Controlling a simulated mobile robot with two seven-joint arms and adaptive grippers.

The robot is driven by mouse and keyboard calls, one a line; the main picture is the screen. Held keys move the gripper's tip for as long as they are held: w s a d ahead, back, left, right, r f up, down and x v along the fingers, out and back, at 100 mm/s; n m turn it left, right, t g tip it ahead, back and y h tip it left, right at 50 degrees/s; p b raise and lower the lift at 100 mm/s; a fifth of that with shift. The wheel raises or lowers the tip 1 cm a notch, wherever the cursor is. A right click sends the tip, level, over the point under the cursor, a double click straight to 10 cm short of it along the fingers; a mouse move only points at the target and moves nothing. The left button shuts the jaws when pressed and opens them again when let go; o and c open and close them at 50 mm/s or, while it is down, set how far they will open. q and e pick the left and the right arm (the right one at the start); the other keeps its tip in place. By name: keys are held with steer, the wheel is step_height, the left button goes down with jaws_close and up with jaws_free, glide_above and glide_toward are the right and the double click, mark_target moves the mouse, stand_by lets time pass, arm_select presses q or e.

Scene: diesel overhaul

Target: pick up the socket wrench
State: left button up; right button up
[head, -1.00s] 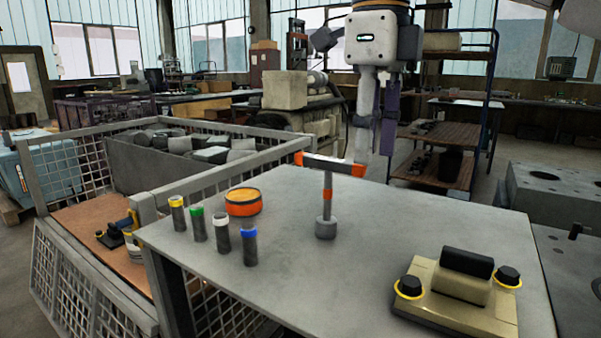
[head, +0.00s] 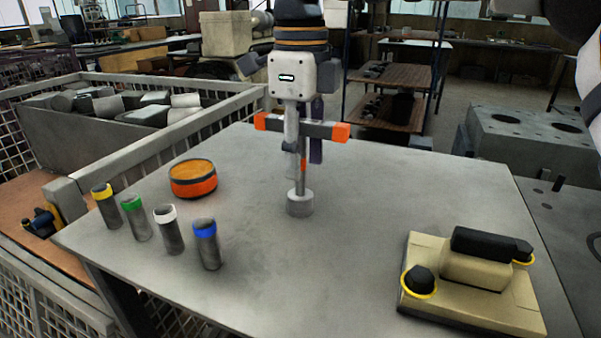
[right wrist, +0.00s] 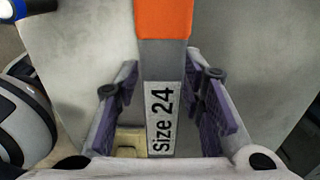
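The socket wrench (head: 328,131) stands upright on the grey table (head: 350,240), with its round socket down and its T-bar with orange ends on top. My right gripper (head: 303,150) hangs over the T-bar, one finger on the near side and one on the far side. In the right wrist view the T-bar, labelled "Size 24" (right wrist: 162,112), lies between the purple fingers of my right gripper (right wrist: 163,92), with a gap on each side. The gripper is open. My left gripper is not in view.
Several dark cylinders with coloured rings (head: 168,230) and an orange round tin (head: 193,180) stand left of the wrench. A beige fixture with black knobs (head: 470,285) sits at the front right. A mesh-sided crate (head: 120,165) borders the table's left side. The table's front middle is clear.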

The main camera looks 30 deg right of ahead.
steer(key=shift+f, duration=0.35)
jaws_close()
steer(key=shift+w+r, duration=0.1)
steer(key=shift+r, duration=0.05)
steer(key=shift+r, duration=0.25)
steer(key=r, duration=0.3)
steer(key=shift+s+a+r, duration=0.25)
steer(key=shift+s+r, duration=0.15)
steer(key=s+a+r, duration=0.7)
steer(key=s+r, duration=0.1)
steer(key=s, duration=0.3)
steer(key=shift+a+r+p, duration=0.15)
steer(key=shift+r+p, duration=0.1)
steer(key=shift+p, duration=0.1)
